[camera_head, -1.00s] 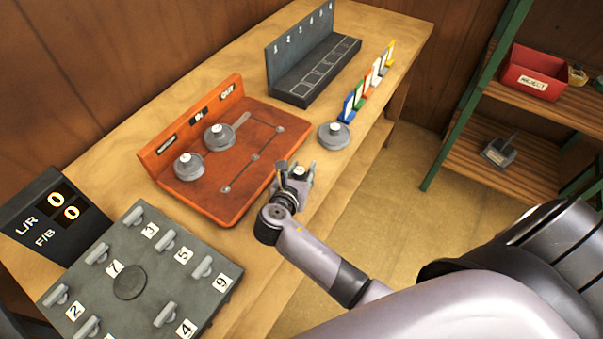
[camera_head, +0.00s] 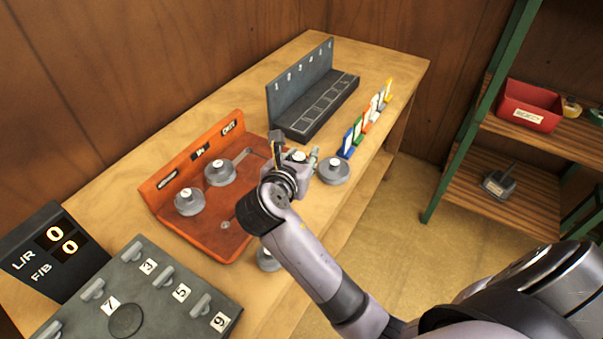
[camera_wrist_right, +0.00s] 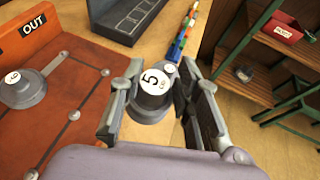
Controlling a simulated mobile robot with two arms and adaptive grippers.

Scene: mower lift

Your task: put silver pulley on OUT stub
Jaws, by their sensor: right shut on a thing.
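The OUT sign (camera_head: 229,126) is on the board's back wall. A small stub-like spot (camera_wrist_right: 65,53) lies below that sign in the right wrist view, to the left of the held pulley. My left gripper is not in view.
Two grey pulleys (camera_head: 189,201) (camera_head: 220,172) sit on the board. Another grey pulley (camera_head: 333,172) stands beside coloured cards (camera_head: 355,137). A further round part (camera_head: 268,262) is partly hidden by my arm. A numbered rack (camera_head: 302,92) stands behind.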

